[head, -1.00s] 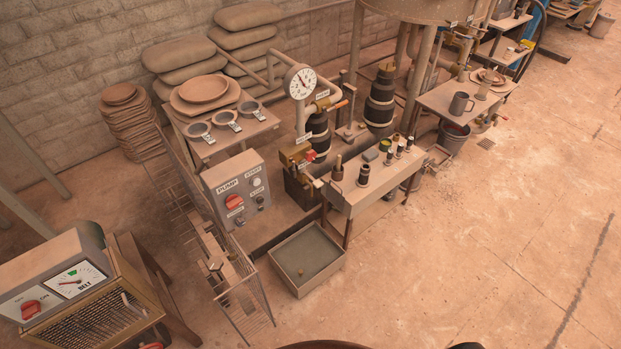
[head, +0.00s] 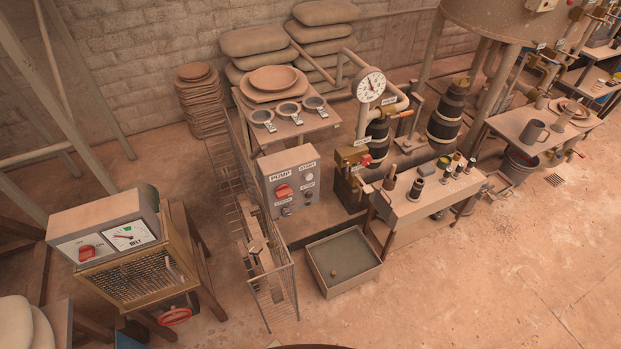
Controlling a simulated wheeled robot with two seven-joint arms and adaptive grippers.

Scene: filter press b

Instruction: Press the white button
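The white button (head: 309,179) is a small pale round knob on the upper right of the grey pump control panel (head: 273,203). It sits just below a label that seems to read START. A red rotary knob (head: 284,191) is to its left on the same panel, and dark knobs sit lower down. Nothing covers the white button. Neither of my grippers shows in the head view.
A wire mesh fence (head: 236,225) stands left of the panel. An open tray (head: 318,287) lies on the floor in front, and a small bench (head: 425,207) stands to the right. A belt machine (head: 108,215) is at the far left. Floor at lower right is clear.

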